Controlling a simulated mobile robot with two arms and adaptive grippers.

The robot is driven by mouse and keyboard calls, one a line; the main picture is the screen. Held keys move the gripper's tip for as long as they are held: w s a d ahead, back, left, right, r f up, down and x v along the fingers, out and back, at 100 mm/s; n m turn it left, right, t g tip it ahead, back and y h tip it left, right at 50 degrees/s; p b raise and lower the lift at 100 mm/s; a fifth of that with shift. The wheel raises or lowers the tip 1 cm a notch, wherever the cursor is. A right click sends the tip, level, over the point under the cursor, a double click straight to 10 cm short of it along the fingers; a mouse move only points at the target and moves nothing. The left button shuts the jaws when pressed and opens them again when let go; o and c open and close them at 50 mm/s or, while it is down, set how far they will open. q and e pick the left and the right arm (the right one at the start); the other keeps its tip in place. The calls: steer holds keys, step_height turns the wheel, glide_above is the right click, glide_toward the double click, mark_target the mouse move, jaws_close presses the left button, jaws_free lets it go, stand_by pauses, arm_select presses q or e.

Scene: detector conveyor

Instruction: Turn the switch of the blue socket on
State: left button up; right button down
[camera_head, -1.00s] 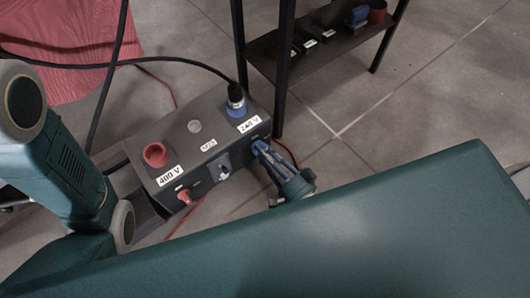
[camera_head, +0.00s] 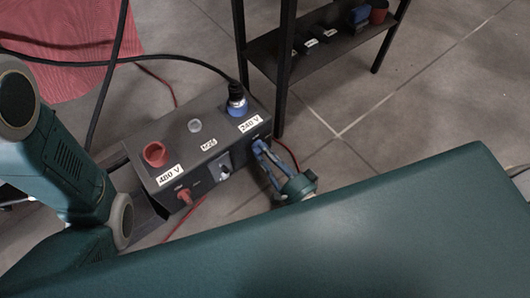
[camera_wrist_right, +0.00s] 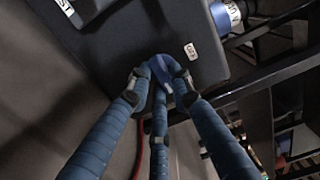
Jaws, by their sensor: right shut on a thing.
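The grey socket box (camera_head: 180,150) stands on the floor with a blue socket (camera_head: 237,106) labelled 240 V, which has a black plug in it. The blue socket also shows at the top of the right wrist view (camera_wrist_right: 222,18). My right gripper (camera_head: 259,148) is at the front face of the box, below the blue socket. In the right wrist view, its blue ribbed fingers (camera_wrist_right: 160,80) are closed around the blue switch (camera_wrist_right: 161,66), partly covering it. My left arm shows at the left, but its gripper is out of view.
A red socket (camera_head: 155,154) labelled 480 V and a red switch (camera_head: 185,196) are at the box's near end. A grey switch (camera_head: 224,167) sits mid-front. A black shelf (camera_head: 325,42) stands close behind the box. A black cable (camera_head: 190,62) runs from the plug.

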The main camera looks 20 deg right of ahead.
steer(key=shift+w, duration=0.15)
steer(key=c, duration=1.5)
jaws_free()
steer(key=shift+c, duration=0.2)
step_height(320, 180, up, 10)
